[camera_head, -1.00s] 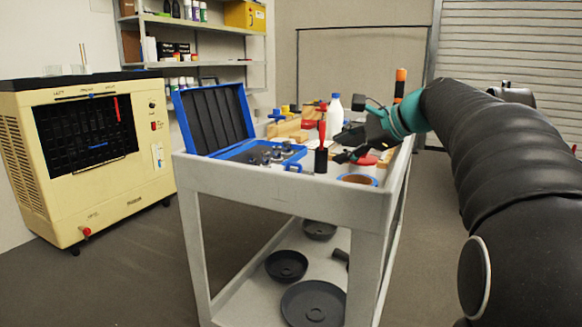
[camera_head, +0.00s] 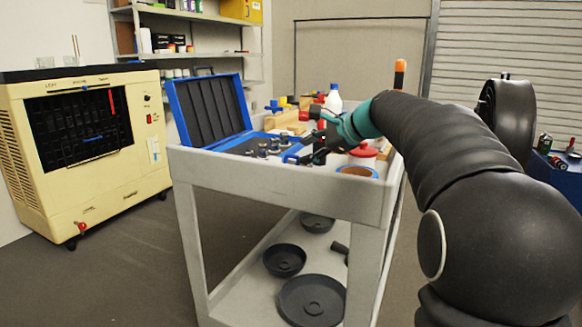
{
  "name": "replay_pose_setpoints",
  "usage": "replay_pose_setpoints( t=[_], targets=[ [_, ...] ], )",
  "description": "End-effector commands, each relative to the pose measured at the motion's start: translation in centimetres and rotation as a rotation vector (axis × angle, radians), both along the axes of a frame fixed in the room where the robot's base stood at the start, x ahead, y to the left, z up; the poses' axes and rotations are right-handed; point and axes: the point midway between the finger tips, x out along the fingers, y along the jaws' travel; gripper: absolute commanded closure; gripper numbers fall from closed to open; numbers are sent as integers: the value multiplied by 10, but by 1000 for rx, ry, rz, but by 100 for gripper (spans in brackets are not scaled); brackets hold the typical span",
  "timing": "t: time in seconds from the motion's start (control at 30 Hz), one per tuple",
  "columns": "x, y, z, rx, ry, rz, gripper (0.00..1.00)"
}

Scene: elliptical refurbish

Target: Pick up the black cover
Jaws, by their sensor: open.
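Several round black dish-like pieces lie on the lower shelf of the grey cart: a large one (camera_head: 312,300) at the front, a smaller one (camera_head: 285,260) behind it and another (camera_head: 317,222) farther back. I cannot tell which of them, if any, is the black cover. My gripper (camera_head: 311,145) is open above the cart's top, at the end of my arm reaching in from the right. It is close to the blue case's right end and the small dark parts there. Its fingers blend with those parts, so contact is unclear.
On the cart top (camera_head: 265,182) are an open blue case (camera_head: 208,108), a white bottle (camera_head: 333,103) and a blue-rimmed round part (camera_head: 357,171). A cream machine (camera_head: 75,195) stands left. A large black wheel (camera_head: 510,115) and a blue crate (camera_head: 553,178) are at right.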

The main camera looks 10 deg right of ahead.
Motion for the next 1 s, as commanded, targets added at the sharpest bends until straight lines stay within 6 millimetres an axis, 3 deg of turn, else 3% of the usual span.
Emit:
replay_pose_setpoints(
  t=[0.2, 0.5, 0.7, 1.0],
  targets=[
    [19, 21, -16, 0, 2, 5, 57],
    [25, 25, -20, 0, 0, 2, 57],
    [25, 25, -20, 0, 0, 2, 100],
    [25, 25, -21, -1, 2, 3, 100]
  ],
)
